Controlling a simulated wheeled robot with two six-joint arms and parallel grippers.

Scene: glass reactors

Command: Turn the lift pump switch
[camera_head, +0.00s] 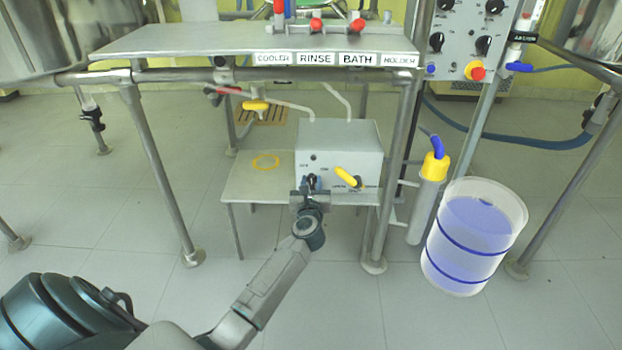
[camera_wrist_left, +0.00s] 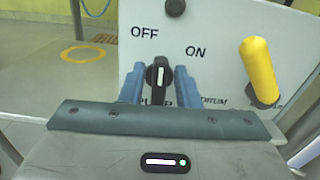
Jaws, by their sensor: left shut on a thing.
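The lift pump switch is a black knob with a white mark (camera_wrist_left: 159,77) on the front of a grey box (camera_head: 345,145); the box also shows in the left wrist view (camera_wrist_left: 225,45). The words OFF and ON stand above the knob, and its white mark points roughly up, near OFF. My left gripper (camera_head: 311,183) reaches the left part of the box front. In the left wrist view its blue fingers (camera_wrist_left: 159,88) are shut on the knob, one on each side. The lettering below the knob is partly hidden by the fingers. My right gripper is not in view.
A yellow handle (camera_wrist_left: 259,70) sticks out right of the switch. The box stands on a low metal shelf (camera_head: 245,185) under a labelled bench (camera_head: 240,42) with metal legs. A translucent barrel (camera_head: 475,235) and a yellow-topped cylinder (camera_head: 430,190) stand at the right.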

